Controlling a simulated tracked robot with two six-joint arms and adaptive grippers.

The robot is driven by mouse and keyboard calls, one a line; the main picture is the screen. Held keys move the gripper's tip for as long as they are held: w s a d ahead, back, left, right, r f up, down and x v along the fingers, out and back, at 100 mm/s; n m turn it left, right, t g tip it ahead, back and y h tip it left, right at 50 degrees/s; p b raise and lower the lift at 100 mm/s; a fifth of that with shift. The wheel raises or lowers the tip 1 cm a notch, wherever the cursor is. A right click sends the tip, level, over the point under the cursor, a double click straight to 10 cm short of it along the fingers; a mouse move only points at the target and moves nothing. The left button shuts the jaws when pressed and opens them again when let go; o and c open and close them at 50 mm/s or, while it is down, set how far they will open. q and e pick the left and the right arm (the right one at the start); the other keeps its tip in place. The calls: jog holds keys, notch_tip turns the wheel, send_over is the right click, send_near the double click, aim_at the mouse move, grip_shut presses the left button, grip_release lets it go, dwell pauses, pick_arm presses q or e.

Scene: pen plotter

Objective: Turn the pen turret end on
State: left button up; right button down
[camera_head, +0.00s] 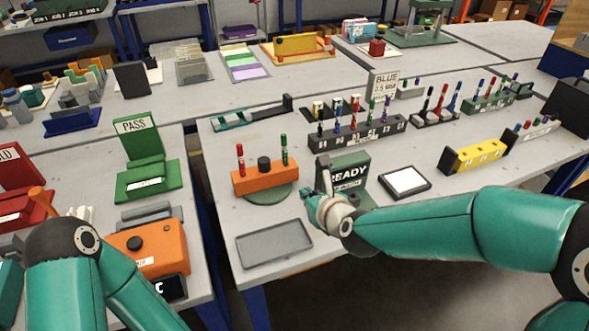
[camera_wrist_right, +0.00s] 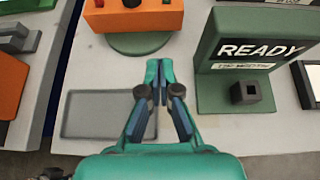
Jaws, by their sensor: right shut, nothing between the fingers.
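The pen turret is an orange block (camera_head: 265,178) on a round green base (camera_head: 271,195). A red pen (camera_head: 240,158) stands at its left end, a green pen (camera_head: 284,150) at its right end, and a black knob (camera_head: 264,163) between them. In the right wrist view the front of the orange block (camera_wrist_right: 112,20) and the green base (camera_wrist_right: 138,43) show at the top; the pens are cut off. My right gripper (camera_wrist_right: 159,68) is shut and empty, just in front of the green base and apart from it. In the head view it (camera_head: 314,205) is right of the turret. My left gripper is out of view.
A green READY stand (camera_head: 352,165) with a black socket (camera_wrist_right: 252,92) is close to the right of my right gripper. A grey tray (camera_head: 274,245) lies in front of the turret. A pen rack (camera_head: 357,134) stands behind, and a white pad (camera_head: 405,181) lies right.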

jog(key=p, duration=0.2)
send_near(291, 171)
jog(key=f, duration=0.1)
jog(key=a+f, duration=0.1)
jog(key=w+f, duration=0.1)
jog(key=shift+a+f, duration=0.2)
jog(key=shift+f, duration=0.1)
jog(key=shift+w+a+p, duration=0.3)
jog(key=shift+w+p, duration=0.1)
jog(key=shift+w, duration=0.55)
jog(key=shift+w+a+p, duration=0.3)
jog(key=shift+w+p, duration=0.1)
jog(key=shift+w, duration=0.6)
jog(key=shift+w+f, duration=0.1)
jog(key=shift+w+d+f+b, duration=0.1)
jog(key=shift+w+f+b, duration=0.2)
jog(key=shift+b, duration=0.9)
jog(key=shift+w+r, duration=0.15)
jog(key=shift+r, duration=0.2)
